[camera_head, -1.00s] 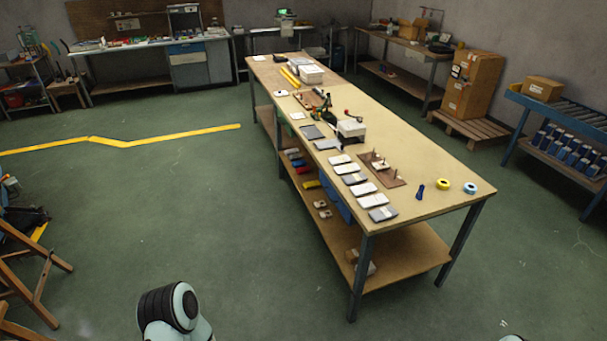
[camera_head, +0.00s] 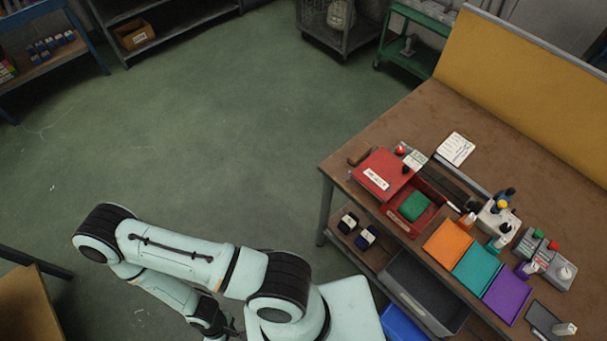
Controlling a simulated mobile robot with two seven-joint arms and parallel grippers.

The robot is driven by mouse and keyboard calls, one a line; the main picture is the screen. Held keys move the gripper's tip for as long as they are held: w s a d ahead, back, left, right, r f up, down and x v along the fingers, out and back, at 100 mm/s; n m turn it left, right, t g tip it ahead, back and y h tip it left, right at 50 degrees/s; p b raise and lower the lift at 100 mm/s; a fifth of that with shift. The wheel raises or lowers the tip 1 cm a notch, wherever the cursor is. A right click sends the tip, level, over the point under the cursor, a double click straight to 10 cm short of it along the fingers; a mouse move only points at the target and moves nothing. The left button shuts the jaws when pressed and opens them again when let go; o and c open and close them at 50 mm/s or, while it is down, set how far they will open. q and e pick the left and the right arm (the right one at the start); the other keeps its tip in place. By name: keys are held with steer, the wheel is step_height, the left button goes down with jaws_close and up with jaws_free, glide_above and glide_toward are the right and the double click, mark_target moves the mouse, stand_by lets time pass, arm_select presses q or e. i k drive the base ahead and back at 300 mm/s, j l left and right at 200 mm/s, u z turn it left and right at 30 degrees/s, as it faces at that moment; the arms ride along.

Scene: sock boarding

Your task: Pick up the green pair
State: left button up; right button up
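A green folded bundle (camera_head: 414,206), which looks like the green pair, lies in an open red box (camera_head: 428,188) on the brown workbench (camera_head: 405,118) at the right. My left arm is folded at the lower left, well away from the bench top. Its dark wrist end (camera_head: 209,317) is low in the picture, and the fingers are too small and hidden to read. My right gripper is out of view.
A red lid or board (camera_head: 383,174) with a label lies beside the box. Orange (camera_head: 447,243), teal (camera_head: 477,268) and purple (camera_head: 507,294) panels line the bench front. Below are dark banded bundles (camera_head: 367,238) and a grey bin (camera_head: 425,290). The green floor (camera_head: 230,120) is clear.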

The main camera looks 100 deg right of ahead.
mark_target(414, 207)
steer(key=z, duration=4.7)
